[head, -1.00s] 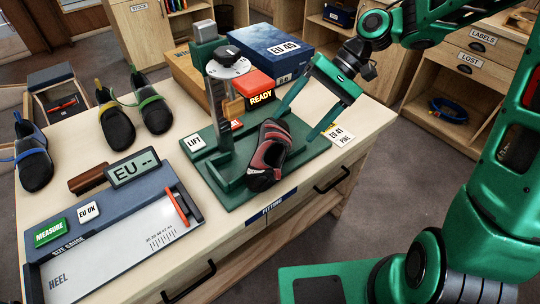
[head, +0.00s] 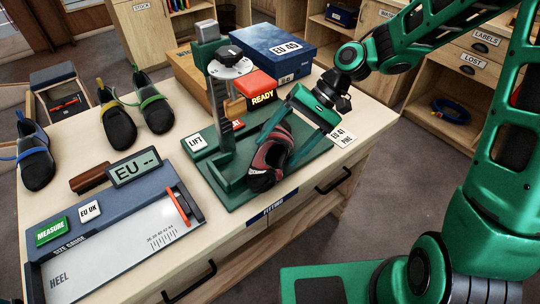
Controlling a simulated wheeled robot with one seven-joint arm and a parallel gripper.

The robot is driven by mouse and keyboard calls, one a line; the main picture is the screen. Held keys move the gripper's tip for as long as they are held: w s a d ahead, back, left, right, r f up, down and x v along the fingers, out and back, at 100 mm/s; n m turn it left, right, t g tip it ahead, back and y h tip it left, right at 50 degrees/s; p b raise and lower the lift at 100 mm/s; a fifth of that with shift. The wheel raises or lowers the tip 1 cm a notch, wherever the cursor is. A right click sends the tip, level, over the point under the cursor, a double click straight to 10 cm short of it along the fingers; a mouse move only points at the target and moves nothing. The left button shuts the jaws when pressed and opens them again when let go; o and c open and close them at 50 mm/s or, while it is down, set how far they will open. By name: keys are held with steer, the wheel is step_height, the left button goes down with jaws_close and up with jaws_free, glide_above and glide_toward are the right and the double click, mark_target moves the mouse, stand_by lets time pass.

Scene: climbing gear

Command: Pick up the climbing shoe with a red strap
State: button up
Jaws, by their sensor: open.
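The shoe with red straps (head: 269,163) is dark with reddish bands and lies on the green base of the lift stand (head: 240,195), in front of its post. My gripper (head: 283,150) is open, its two green fingers reaching down around the shoe. One finger is at the shoe's far left side, the other at its right. I cannot tell whether the fingers touch it.
Dark shoes with yellow (head: 116,122), green (head: 154,110) and blue (head: 35,160) trim stand at the left. A size gauge (head: 110,250) lies in front. The lift post (head: 218,110), READY block (head: 257,84) and blue EU 45 box (head: 270,48) rise behind the shoe.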

steer(key=c, duration=1.3)
